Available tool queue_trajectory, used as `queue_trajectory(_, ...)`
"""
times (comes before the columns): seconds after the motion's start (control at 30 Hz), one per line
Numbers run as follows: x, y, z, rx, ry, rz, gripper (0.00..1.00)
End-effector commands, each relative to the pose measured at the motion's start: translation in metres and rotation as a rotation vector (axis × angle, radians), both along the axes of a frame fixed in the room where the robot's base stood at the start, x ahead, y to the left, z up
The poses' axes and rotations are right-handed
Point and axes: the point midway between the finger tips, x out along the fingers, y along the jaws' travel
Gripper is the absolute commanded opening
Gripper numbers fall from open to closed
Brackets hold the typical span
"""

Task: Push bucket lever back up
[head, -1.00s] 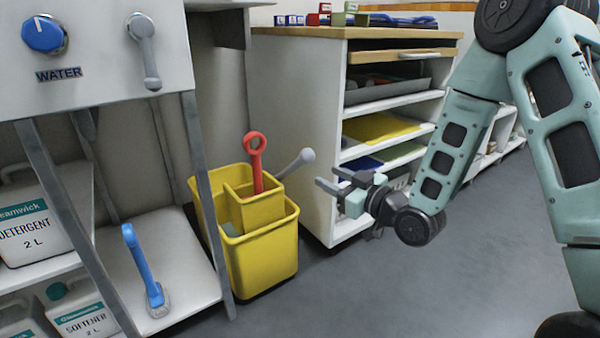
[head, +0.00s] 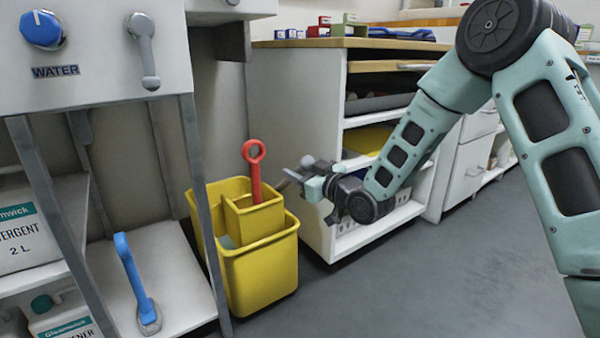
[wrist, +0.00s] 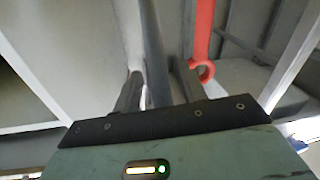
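The yellow bucket (head: 262,275) stands on the floor beside the rack. Its grey lever (head: 307,160) leans out to the right from the bucket's far side, its round knob tilted well over. My gripper (head: 291,178) is at the lever, just below the knob, pointing left towards the bucket. In the wrist view its two dark fingers (wrist: 157,92) stand apart, and a dark grey bar, seemingly the lever shaft, shows between them. Whether they touch it I cannot tell. The lower part of the lever is hidden behind the bucket and gripper.
A red ring-topped handle (head: 254,165) rises from the bucket, close to my gripper. A white shelf cabinet (head: 293,120) stands behind the gripper. On the left are the rack with a blue-handled brush (head: 134,275) and the water panel (head: 100,55). The front floor is clear.

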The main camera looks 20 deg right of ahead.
Motion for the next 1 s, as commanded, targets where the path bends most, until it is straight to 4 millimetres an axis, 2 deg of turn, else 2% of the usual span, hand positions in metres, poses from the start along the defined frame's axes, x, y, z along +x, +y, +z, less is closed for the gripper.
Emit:
queue_trajectory(0.03, 0.0, 0.0, 0.0, 0.0, 0.0, 0.0, 0.3)
queue_trajectory(0.13, 0.0, 0.0, 0.0, 0.0, 0.0, 0.0, 0.03)
queue_trajectory(0.17, 0.0, 0.0, 0.0, 0.0, 0.0, 0.0, 0.0)
queue_trajectory(0.43, 0.001, 0.0, 0.003, -0.004, 0.01, 0.0, 0.0)
queue_trajectory(0.63, 0.007, 0.002, 0.015, -0.019, 0.058, 0.0, 0.0)
queue_trajectory(1.0, 0.036, 0.012, 0.044, -0.084, 0.254, -0.001, 0.0)
